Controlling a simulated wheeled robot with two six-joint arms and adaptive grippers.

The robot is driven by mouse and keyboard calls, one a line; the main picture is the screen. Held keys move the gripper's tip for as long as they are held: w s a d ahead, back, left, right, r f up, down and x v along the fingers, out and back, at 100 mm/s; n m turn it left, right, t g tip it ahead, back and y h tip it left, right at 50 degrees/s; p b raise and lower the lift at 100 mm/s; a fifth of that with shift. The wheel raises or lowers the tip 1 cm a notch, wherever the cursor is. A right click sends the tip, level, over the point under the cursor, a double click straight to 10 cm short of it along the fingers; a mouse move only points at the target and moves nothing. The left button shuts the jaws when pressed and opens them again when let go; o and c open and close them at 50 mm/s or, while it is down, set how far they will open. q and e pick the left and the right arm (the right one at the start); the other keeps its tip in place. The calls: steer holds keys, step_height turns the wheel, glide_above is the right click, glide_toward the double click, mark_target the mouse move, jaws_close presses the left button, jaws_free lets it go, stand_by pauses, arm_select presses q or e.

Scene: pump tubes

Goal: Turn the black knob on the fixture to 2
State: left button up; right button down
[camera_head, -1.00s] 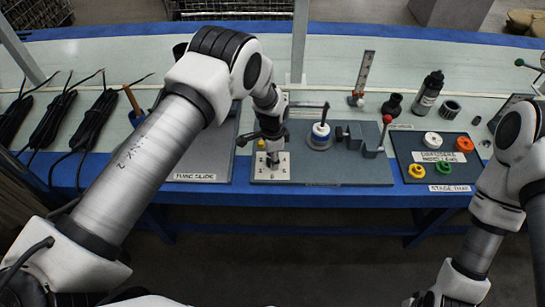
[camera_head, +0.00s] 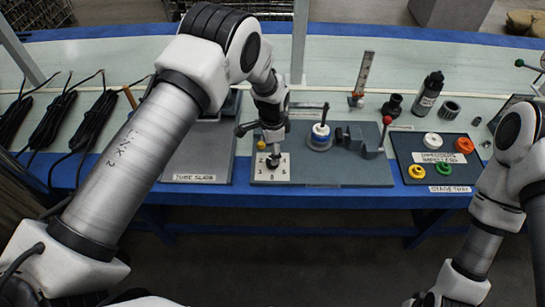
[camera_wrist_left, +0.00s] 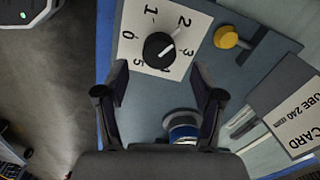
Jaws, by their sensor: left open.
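The black knob (camera_wrist_left: 158,50) sits on a white square dial plate (camera_wrist_left: 132,48) with printed numbers around it. Its white pointer line aims toward the 2 at the upper right in the left wrist view. In the head view the knob (camera_head: 273,161) shows just below my left gripper (camera_head: 271,149). In the left wrist view my left gripper (camera_wrist_left: 158,72) is open, its fingers apart, with the knob just beyond the fingertips and nothing held. My right arm is at the right edge of the head view; its gripper is out of frame.
The grey fixture board (camera_head: 340,175) also carries a blue-and-white round part (camera_head: 320,137) and a red-tipped lever (camera_head: 387,120). A yellow knob (camera_wrist_left: 226,37) is near the dial. A tray (camera_head: 405,150) with coloured rings lies to the right. Black cables lie at the left.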

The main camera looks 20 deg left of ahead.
arm_select(q)
step_height(320, 180, up, 8)
steer(key=shift+f, duration=0.2)
steer(key=s+f, duration=0.2)
steer(key=s+a+f+g, duration=0.1)
steer(key=s+f, duration=0.1)
steer(key=s+f+g, duration=0.1)
steer(key=s+f, duration=0.1)
steer(key=shift+a+f, duration=0.1)
steer(key=shift+a, duration=0.25)
steer(key=s+a+f+n, duration=0.2)
steer(key=s+n, duration=0.2)
steer(key=s, duration=0.5)
steer(key=s+a+f+n+t, duration=0.1)
steer(key=s+f+n, duration=0.2)
steer(key=s, duration=0.7)
steer(key=s+a+f+n+t, duration=0.1)
steer(key=s+n, duration=0.4)
steer(key=s, duration=0.5)
steer(key=shift+s+a+f, duration=0.2)
steer(key=shift+a+f, duration=0.65)
steer(key=shift+f, duration=0.1)
